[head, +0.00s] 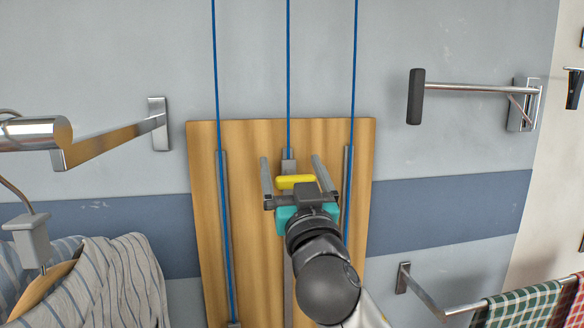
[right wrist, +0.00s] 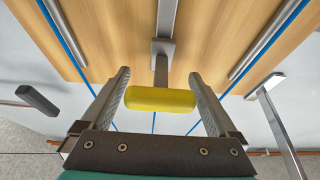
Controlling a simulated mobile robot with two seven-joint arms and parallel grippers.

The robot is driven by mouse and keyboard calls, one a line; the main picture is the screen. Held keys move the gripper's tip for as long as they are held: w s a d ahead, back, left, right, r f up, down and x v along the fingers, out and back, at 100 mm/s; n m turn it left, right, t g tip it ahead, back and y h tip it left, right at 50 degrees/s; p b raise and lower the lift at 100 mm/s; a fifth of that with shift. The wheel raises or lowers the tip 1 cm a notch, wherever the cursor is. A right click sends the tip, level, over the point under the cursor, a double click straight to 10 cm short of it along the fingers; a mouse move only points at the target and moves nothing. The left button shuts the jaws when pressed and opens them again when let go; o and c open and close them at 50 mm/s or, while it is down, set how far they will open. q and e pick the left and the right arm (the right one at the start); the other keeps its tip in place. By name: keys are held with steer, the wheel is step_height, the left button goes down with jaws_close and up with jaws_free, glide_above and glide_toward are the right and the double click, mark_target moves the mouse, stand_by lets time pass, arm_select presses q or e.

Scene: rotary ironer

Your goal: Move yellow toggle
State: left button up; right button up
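The yellow toggle (head: 295,181) is a short rounded bar on a grey stem in front of a wooden board (head: 263,279) on the wall. In the right wrist view the toggle (right wrist: 160,99) lies crosswise between the two fingers of my right gripper (right wrist: 160,85). Gaps show between the toggle's ends and the fingers, so the gripper is open around it. In the head view my right gripper (head: 291,165) points at the board, with a finger on each side of the toggle. My left gripper is not in view.
Blue cords (head: 288,70) run up the wall from metal rails on the board. A bar with a dark grip (head: 416,96) sticks out at the upper right. A striped garment (head: 95,282) hangs at lower left, and checked cloths (head: 523,308) hang on a rail at lower right.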

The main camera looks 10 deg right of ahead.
jaws_close()
stand_by(0.6)
